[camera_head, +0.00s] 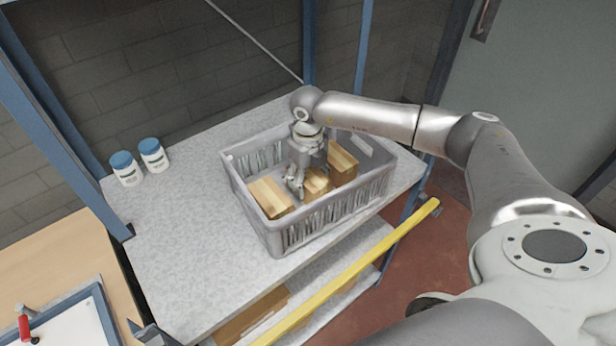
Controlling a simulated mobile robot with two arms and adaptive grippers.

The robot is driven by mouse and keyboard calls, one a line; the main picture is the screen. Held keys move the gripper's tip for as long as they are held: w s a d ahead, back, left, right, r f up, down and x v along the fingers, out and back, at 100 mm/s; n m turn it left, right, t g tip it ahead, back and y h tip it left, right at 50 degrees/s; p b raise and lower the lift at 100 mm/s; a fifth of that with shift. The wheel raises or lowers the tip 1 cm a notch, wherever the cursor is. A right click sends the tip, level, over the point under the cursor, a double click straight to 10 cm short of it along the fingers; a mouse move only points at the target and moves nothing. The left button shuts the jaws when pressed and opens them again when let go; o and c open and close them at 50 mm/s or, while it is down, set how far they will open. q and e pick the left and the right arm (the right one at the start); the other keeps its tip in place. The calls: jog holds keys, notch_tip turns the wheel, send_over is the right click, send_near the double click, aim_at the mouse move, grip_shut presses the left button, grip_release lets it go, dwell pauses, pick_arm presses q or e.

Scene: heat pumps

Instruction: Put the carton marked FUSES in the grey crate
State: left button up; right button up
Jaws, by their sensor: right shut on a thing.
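The grey crate (263,222) stands on the speckled grey shelf. Several brown cartons with paler tape lie in it: one at the left (270,197), one in the middle (317,184) and one at the right (343,163). My right gripper (298,187) reaches down inside the crate and is shut on the middle carton, which it partly hides. The marking FUSES cannot be read on any carton, so I cannot tell by print which one it is. My left gripper is not in view.
Two white tubs with blue lids (126,170) stand at the shelf's back left. The shelf (180,250) is clear left of the crate. A yellow rail (350,273) runs along the front. A lower shelf holds a flat brown box (250,316). Blue posts frame the rack.

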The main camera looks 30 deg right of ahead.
aim_at(308, 174)
jog(key=shift+f, duration=0.1)
jog(key=o, duration=1.2)
jog(key=shift+c, duration=0.2)
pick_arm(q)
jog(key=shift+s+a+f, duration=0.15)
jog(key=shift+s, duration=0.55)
pick_arm(e)
notch_tip(308, 174, up, 11)
jog(key=b, duration=0.3)
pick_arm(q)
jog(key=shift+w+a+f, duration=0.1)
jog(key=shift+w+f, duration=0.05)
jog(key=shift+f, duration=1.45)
pick_arm(e)
jog(key=shift+r, duration=0.7)
